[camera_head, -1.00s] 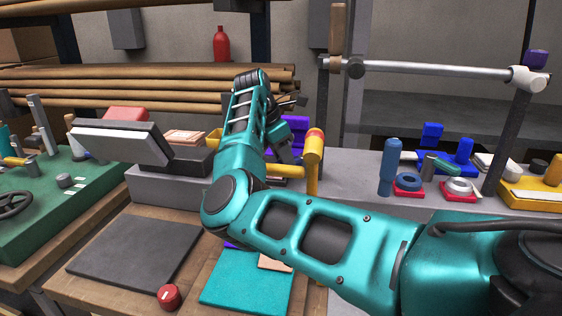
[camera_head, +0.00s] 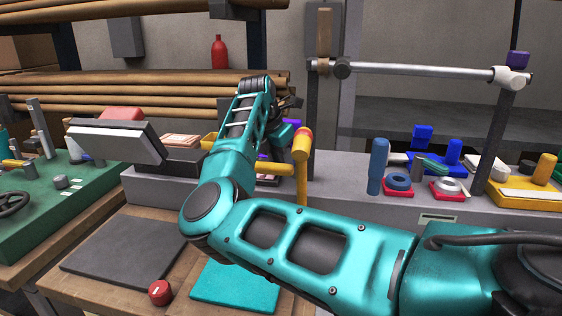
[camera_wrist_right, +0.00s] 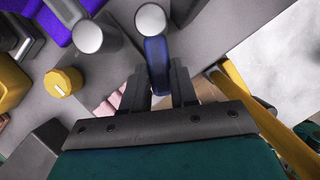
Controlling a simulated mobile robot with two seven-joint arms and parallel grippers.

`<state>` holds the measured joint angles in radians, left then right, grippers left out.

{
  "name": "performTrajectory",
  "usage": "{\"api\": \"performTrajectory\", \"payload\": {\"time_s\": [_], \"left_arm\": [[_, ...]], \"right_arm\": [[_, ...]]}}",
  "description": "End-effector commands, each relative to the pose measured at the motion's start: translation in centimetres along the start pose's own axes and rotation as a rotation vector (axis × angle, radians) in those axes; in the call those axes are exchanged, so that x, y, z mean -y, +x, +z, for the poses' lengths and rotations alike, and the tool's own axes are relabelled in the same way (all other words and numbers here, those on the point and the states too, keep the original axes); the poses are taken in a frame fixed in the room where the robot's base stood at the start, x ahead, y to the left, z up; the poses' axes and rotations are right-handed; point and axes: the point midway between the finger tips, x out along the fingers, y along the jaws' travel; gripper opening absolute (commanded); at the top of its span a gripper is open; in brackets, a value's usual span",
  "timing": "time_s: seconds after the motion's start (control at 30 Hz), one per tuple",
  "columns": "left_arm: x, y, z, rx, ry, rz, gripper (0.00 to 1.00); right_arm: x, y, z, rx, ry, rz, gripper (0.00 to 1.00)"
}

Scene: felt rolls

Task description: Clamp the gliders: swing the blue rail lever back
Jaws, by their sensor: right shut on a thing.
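In the right wrist view, the blue lever (camera_wrist_right: 157,62) stands between the two dark fingers of my right gripper (camera_wrist_right: 156,80), which is shut on it. A round silver cap (camera_wrist_right: 150,18) sits at the lever's far end. In the camera_head view my teal right arm reaches across the bench, and its gripper (camera_head: 288,108) is small and partly hidden behind the arm. The lever itself cannot be made out there. My left gripper is not in view.
A second silver-capped part (camera_wrist_right: 88,37), a yellow knob (camera_wrist_right: 63,82) and a yellow bar (camera_wrist_right: 272,125) lie near the gripper. A yellow post with an orange top (camera_head: 302,160) stands just right of my forearm. A blue cylinder (camera_head: 377,166) stands on the grey bench farther right.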

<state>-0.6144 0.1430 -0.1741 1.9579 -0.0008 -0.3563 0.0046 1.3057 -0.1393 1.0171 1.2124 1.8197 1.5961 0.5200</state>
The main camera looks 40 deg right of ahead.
Motion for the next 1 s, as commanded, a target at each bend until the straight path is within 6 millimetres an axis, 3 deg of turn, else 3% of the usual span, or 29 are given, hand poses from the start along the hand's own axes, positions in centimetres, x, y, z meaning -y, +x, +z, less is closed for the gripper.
{"api": "performTrajectory", "payload": {"time_s": [0.3, 0.33, 0.43, 0.77, 1.0], "left_arm": [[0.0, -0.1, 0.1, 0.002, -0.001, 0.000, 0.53], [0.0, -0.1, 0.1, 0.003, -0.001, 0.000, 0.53], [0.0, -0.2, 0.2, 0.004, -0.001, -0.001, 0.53], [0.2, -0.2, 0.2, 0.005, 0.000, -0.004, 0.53], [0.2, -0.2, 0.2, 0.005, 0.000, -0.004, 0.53]], "right_arm": [[0.0, -0.1, 0.0, 0.001, -0.001, 0.002, 0.00], [0.0, -0.1, 0.0, 0.001, -0.001, 0.002, 0.30], [0.0, -0.1, 0.0, 0.001, -0.001, 0.002, 0.38], [-0.1, -0.8, 0.0, 0.000, 0.000, 0.003, 0.38], [-0.1, -5.3, 0.0, 0.001, 0.000, 0.007, 0.38]]}}
